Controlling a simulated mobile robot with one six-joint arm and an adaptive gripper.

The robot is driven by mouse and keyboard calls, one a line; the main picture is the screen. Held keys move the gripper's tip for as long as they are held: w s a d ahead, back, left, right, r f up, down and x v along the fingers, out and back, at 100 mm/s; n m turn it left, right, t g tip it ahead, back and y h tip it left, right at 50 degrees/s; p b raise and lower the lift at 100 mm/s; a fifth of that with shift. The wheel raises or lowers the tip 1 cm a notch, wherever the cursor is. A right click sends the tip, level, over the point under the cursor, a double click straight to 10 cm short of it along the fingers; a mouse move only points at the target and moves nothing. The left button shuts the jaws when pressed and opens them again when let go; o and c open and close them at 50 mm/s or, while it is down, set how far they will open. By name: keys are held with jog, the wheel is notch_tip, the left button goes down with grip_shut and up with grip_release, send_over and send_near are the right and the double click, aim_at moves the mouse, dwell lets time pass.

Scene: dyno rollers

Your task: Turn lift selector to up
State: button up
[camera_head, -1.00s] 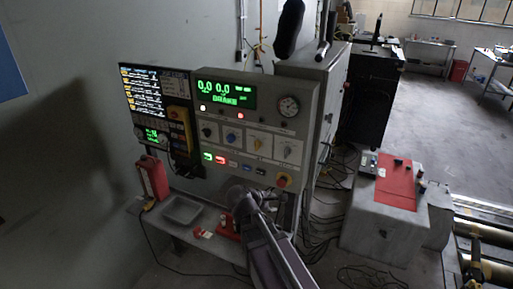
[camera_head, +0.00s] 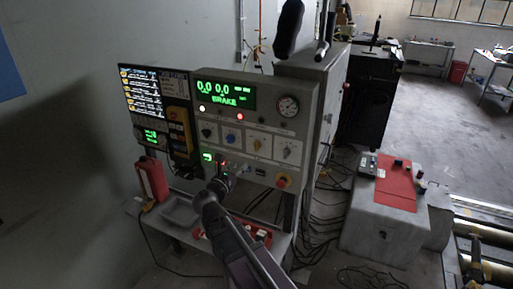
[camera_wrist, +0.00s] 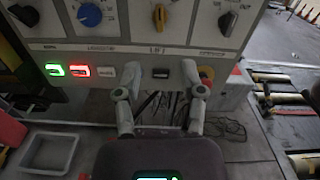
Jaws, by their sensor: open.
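The yellow selector knob (camera_head: 257,146) is on the grey control panel, third in a row of knobs. In the wrist view the yellow knob (camera_wrist: 159,16) is near the top with its bar close to upright, and the word LIFT is printed below it. My gripper (camera_wrist: 160,68) is open and empty, its two fingers spread below the yellow knob, with a black button (camera_wrist: 161,73) showing between them. It is apart from the knob. In the head view my gripper (camera_head: 221,184) is in front of the panel's lower edge and hides some buttons.
A blue knob (camera_wrist: 90,14) is left of the yellow one and a black knob (camera_wrist: 228,22) right. Lit green (camera_wrist: 54,70) and red (camera_wrist: 80,71) buttons lie below. A red-yellow emergency button (camera_head: 282,181) is at the panel's lower right. A grey tray (camera_head: 180,212) sits below.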

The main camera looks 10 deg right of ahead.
aim_at(255, 147)
jog(key=shift+w+d, duration=0.1)
jog(key=shift+w, duration=0.05)
jog(key=x, duration=1.3)
jog(key=shift+w+d, duration=0.2)
